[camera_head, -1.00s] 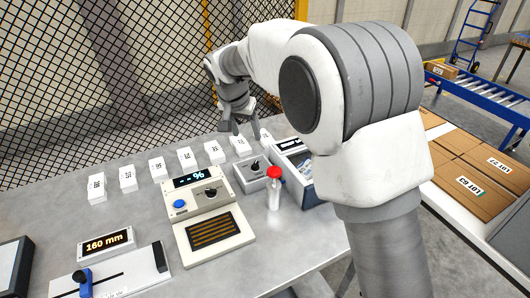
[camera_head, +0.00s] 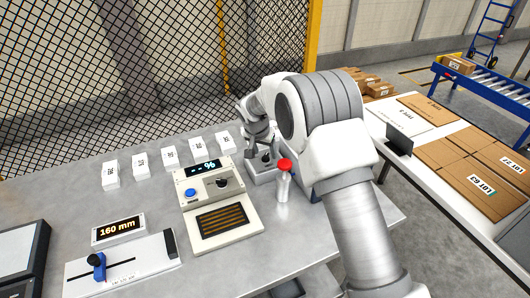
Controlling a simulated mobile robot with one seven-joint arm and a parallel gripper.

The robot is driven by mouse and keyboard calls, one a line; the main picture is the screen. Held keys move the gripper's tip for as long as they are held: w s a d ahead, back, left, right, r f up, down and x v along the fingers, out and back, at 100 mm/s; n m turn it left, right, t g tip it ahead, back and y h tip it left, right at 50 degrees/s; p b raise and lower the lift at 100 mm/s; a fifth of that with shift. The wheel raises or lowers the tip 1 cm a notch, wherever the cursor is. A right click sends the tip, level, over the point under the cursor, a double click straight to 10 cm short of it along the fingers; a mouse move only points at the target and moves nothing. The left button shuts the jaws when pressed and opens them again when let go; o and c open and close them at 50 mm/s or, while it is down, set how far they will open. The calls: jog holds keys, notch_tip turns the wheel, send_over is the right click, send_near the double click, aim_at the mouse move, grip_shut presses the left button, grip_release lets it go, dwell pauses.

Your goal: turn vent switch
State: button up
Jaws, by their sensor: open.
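A small grey box (camera_head: 262,175) with a black knob (camera_head: 266,157) on top stands at the table's back edge, right of a beige control unit (camera_head: 190,171). I cannot read a label on the box, so I cannot tell for sure that it is the vent switch. My gripper (camera_head: 262,152) points down, open, its fingers just above and around the knob; contact cannot be told. The beige unit has a "-- %" display, a blue button (camera_head: 190,193) and its own black knob (camera_head: 222,183).
My arm hides much of the blue-grey device (camera_head: 316,193) at right. White numbered blocks (camera_head: 140,166) line the back. A "160 mm" display (camera_head: 118,229) is at left.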

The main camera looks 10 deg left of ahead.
jog(key=shift+x, duration=0.85)
grip_shut()
